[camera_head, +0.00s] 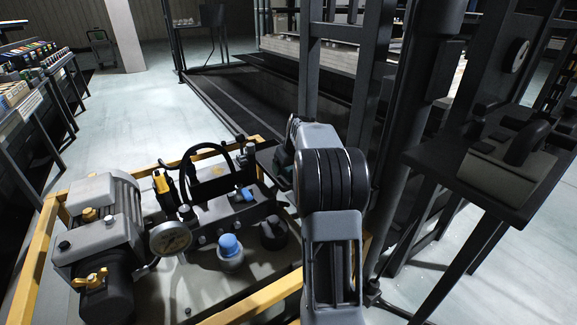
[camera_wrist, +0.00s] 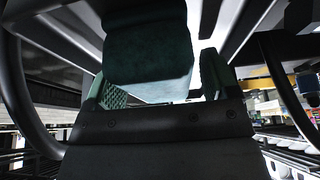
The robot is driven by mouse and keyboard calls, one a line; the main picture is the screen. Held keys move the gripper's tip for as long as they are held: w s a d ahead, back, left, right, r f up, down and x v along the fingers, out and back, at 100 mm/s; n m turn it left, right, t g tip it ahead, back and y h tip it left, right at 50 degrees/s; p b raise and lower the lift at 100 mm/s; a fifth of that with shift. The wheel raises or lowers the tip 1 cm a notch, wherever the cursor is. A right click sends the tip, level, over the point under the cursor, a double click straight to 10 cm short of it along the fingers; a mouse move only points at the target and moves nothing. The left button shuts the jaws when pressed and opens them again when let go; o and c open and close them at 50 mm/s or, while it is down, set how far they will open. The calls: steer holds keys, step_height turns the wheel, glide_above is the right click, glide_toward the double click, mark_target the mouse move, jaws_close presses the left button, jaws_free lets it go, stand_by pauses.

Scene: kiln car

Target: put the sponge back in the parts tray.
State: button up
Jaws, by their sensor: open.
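My gripper (camera_wrist: 160,95) is open in the wrist view, with a green textured finger pad at each side. A dark green block (camera_wrist: 147,45) with a pale lower face shows between and beyond the pads. It looks like the sponge, but I cannot be sure, nor whether the pads touch it. In the head view my arm's wrist hides most of the gripper. A dark flat plate edge (camera_head: 267,157) shows just left of the wrist, and I cannot tell whether it is the parts tray. No other sponge or tray can be made out.
Below my arm stands a hydraulic unit with a grey motor (camera_head: 103,225), a gauge (camera_head: 170,238), a blue-capped fitting (camera_head: 229,247) and a yellow frame (camera_head: 32,262). Dark uprights (camera_head: 378,90) stand close behind my arm. A dark shelf (camera_head: 440,160) is at right.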

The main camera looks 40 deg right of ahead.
steer(key=p+v, duration=0.4)
steer(key=v, duration=0.8)
steer(key=shift+r+p, duration=0.1)
steer(key=shift+p, duration=0.3)
steer(key=s+a+f, duration=0.1)
steer(key=s+a, duration=0.2)
steer(key=a, duration=0.3)
steer(key=s+a+f+g, duration=0.1)
steer(key=s+a, duration=0.1)
steer(key=a, duration=0.4)
steer(key=s+a+f, duration=0.1)
steer(key=s+a, duration=0.2)
steer(key=a, duration=0.3)
steer(key=s+a+f, duration=0.3)
steer(key=s, duration=0.2)
steer(key=s+a+f+g, duration=0.1)
steer(key=s+a+f, duration=0.1)
steer(key=s+a, duration=0.2)
steer(key=shift+s+a+f+n, duration=0.3)
steer(key=shift+s+a+f, duration=0.1)
steer(key=shift+s, duration=0.65)
steer(key=shift+r, duration=0.15)
